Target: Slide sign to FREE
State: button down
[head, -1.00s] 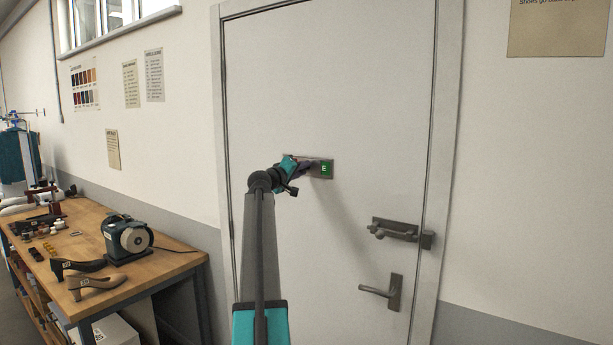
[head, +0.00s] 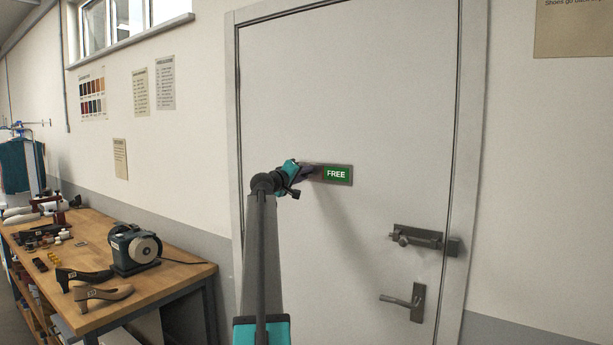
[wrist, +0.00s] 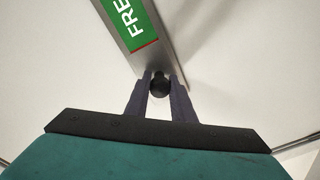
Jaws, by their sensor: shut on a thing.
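The sign (head: 345,183) is a grey metal plate on the white door (head: 385,100), with a green field that reads FREE in full in the head view. In the wrist view the sign (wrist: 159,38) runs up and away, its green field cut off by the frame edge after "FRE". A small dark round knob (wrist: 159,86) sits at the plate's near end. My gripper (wrist: 160,84) is shut on the knob, one finger on each side. In the head view my gripper (head: 307,171) is at the sign's left end and hides the knob.
A bolt latch (head: 420,239) and a lever handle (head: 405,301) are on the door's lower right. A wooden workbench (head: 185,277) with a grinder (head: 133,247) and shoes stands at the left. The door around the sign is clear.

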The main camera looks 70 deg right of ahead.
jog(key=c, duration=1.5)
grip_release()
jog(key=shift+w, duration=0.45)
jog(key=shift+s, duration=0.25)
jog(key=w+a+b, duration=0.1)
jog(key=a, duration=0.3)
jog(key=a+b, duration=0.1)
jog(key=a, duration=0.4)
jog(key=w+a+b, duration=0.1)
jog(key=a, duration=0.3)
jog(key=shift+w+a+b, duration=0.3)
jog(key=shift+b, duration=0.05)
